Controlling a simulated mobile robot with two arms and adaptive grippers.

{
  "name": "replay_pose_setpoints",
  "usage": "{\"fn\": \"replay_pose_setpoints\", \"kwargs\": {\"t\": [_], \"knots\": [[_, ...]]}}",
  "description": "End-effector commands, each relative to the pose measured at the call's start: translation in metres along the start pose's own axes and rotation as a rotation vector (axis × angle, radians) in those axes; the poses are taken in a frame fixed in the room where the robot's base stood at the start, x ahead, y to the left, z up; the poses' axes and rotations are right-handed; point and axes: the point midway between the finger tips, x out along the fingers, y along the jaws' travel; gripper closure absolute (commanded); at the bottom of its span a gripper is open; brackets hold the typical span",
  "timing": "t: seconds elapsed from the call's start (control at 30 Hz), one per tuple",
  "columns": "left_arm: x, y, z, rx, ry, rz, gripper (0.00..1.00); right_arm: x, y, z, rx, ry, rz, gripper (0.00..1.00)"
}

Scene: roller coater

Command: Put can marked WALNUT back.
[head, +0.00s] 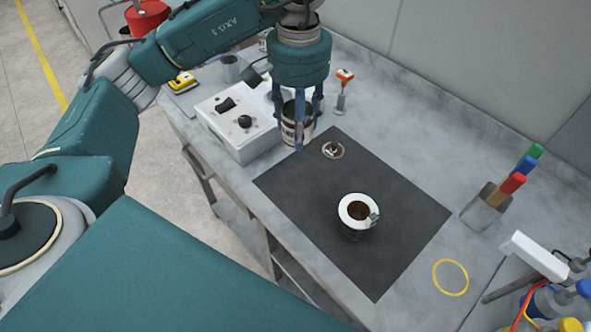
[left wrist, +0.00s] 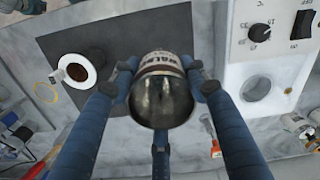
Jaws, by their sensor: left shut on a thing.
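My left gripper (head: 299,122) is shut on a can (head: 290,131) with a pale label and brown bands. In the left wrist view the fingers (left wrist: 165,85) close around the can (left wrist: 162,100), and dark letters on its label read partly as WALNUT. Its shiny metal end faces the wrist camera. The can is upright or nearly so, beside the white control box (head: 236,122). I cannot tell whether its base touches the bench. My right gripper is not in view.
A dark mat (head: 300,185) bears a white-rimmed cup of brown stuff (head: 358,211) and a small round lid-like piece (head: 333,150). A yellow ring (head: 450,277) marks bare bench.

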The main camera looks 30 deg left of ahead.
Motion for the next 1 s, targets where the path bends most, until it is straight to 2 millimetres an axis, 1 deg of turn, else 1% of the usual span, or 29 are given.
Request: {"fn": "replay_pose_setpoints", "kwargs": {"t": [0.03, 0.1, 0.27, 0.43, 0.53, 0.67, 0.9, 1.0], "knots": [[0.014, 0.001, 0.002, 0.002, -0.007, 0.002, 0.85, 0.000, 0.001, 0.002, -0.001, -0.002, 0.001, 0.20], [0.029, 0.001, 0.002, 0.001, -0.007, 0.002, 0.85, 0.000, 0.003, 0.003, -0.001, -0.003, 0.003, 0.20], [0.065, 0.001, 0.002, 0.000, -0.007, 0.002, 0.85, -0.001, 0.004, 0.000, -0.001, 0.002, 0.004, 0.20], [0.099, 0.001, 0.002, 0.000, -0.006, 0.001, 0.85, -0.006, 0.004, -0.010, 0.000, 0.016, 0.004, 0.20], [0.111, 0.000, 0.000, -0.002, -0.002, -0.001, 0.85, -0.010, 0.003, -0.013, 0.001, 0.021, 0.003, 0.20], [0.121, 0.000, 0.000, -0.002, -0.001, 0.000, 0.85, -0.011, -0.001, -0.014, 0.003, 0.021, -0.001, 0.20], [0.153, 0.001, 0.001, -0.002, -0.003, 0.001, 0.85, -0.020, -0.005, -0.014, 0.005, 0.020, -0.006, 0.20], [0.158, 0.000, -0.001, -0.001, 0.001, 0.000, 0.85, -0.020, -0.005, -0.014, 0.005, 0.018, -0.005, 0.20]]}}
